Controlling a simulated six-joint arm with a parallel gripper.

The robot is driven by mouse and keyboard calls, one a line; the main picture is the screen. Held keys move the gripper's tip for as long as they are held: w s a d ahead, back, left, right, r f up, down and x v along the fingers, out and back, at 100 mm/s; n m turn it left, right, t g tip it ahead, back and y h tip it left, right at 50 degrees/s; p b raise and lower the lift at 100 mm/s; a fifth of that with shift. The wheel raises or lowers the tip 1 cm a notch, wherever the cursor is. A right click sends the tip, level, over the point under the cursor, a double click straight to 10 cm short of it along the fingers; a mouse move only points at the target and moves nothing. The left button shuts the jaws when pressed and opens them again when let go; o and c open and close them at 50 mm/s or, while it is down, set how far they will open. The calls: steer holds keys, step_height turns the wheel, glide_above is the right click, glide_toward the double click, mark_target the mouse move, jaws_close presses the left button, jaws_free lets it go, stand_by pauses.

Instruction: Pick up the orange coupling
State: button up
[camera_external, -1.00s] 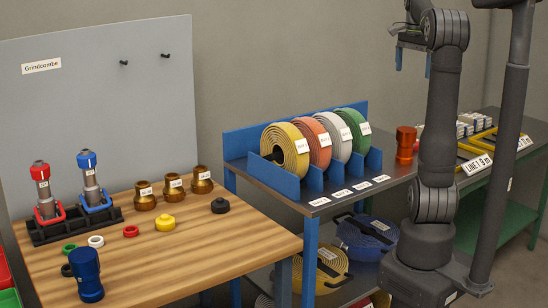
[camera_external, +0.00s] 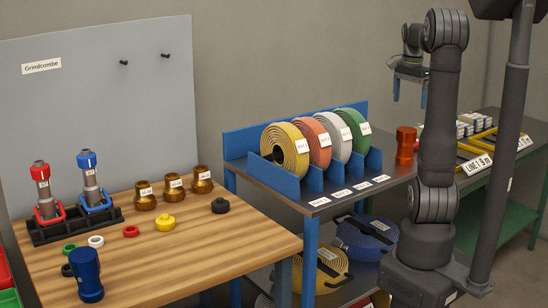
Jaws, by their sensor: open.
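The orange coupling (camera_external: 405,144) stands upright on the right part of the dark metal table (camera_external: 372,187), just left of my upright arm link. It is a short orange-red cylinder with a wider top. My gripper (camera_external: 409,95) hangs above it with its two blue fingers pointing down. The fingers are apart with nothing between them. There is a clear gap between the fingertips and the top of the coupling.
A blue rack (camera_external: 234,142) with several coiled hoses stands left of the coupling. White labels lie along the table's front edge. Yellow-handled items (camera_external: 476,161) sit right, behind my arm. A wooden bench (camera_external: 194,249) with fittings and a blue coupling (camera_external: 86,276) is at left.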

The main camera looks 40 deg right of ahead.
mark_target(406, 135)
step_height(406, 135, down, 16)
steer(key=shift+w+d, duration=0.1)
steer(key=shift+w, duration=0.05)
stand_by(0.4)
steer(key=shift+c, duration=0.5)
steer(key=c, duration=1.1)
steer(key=shift+c, duration=0.2)
steer(key=shift+r, duration=0.2)
